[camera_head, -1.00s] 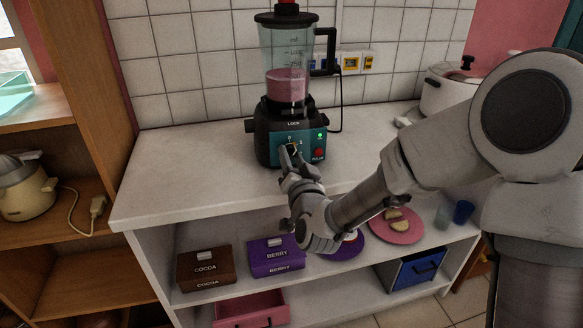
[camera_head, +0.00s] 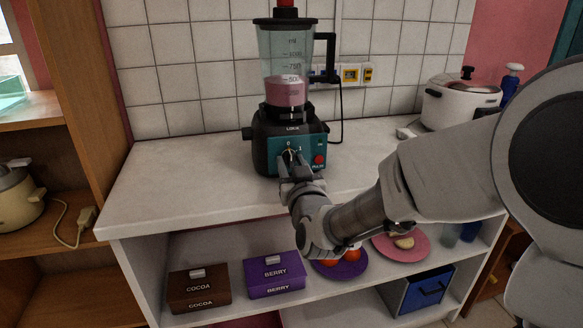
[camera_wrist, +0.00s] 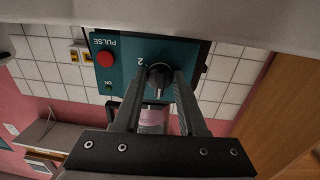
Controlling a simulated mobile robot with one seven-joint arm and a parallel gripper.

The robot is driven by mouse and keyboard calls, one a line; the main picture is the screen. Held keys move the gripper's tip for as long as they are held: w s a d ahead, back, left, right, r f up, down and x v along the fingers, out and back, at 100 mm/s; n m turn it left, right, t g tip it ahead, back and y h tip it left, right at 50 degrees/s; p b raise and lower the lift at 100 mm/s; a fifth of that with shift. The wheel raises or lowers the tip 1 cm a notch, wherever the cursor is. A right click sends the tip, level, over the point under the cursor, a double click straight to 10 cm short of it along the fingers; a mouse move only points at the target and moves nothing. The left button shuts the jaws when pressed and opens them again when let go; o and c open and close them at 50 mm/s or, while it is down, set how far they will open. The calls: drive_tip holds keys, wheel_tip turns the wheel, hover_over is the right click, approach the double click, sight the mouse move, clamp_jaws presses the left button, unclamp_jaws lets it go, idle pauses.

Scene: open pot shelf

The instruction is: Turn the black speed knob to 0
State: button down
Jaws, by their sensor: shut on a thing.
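The black speed knob (camera_wrist: 158,76) sits on the teal front panel (camera_wrist: 120,72) of the blender base. In the wrist view, upside down, my gripper (camera_wrist: 160,80) has one finger on each side of the knob and is shut on it. The knob's grip bar stands roughly vertical in that view, and a "2" shows beside it. In the head view my gripper (camera_head: 290,158) covers much of the knob, with "0" above and "1" at its upper right. I cannot read the exact setting.
The blender jug (camera_head: 288,65) holds pink liquid. The red pulse button (camera_head: 319,160) is right of the knob. A white pot (camera_head: 458,100) stands at the counter's right. The counter (camera_head: 180,180) is clear left of the blender. Boxes and plates lie on the shelf below.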

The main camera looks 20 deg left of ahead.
idle(0.3)
drive_tip(key=shift+c, duration=2.4)
unclamp_jaws()
drive_tip(key=shift+s, duration=0.1)
